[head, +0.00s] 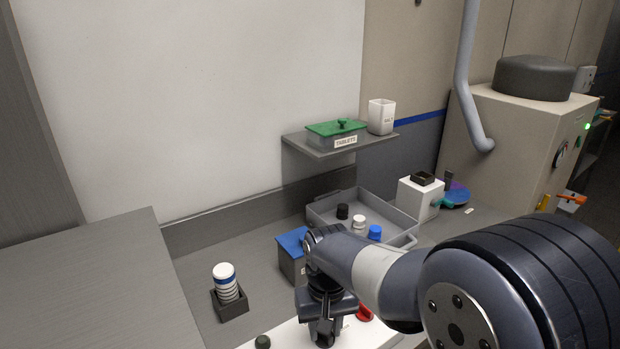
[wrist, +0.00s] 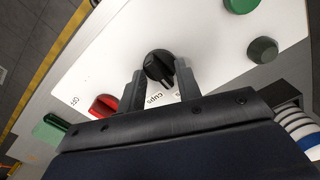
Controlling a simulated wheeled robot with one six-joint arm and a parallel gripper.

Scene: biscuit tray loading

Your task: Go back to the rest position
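My gripper (wrist: 159,68) is open over a white panel (wrist: 90,75) in the wrist view. A black knob (wrist: 157,62) on the panel, near the label "CUPS", shows between the two fingertips. I cannot tell whether the fingers touch it. In the head view my gripper (head: 322,335) points down at the white panel (head: 270,341) at the bottom. My arm reaches in from the right and hides part of the panel. A red knob (wrist: 103,105) sits to the left of the black one.
A striped cup stack (head: 226,283) stands in a dark holder at left. A blue-lidded box (head: 291,243) and a grey tray (head: 404,241) with several small caps lie behind my gripper.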

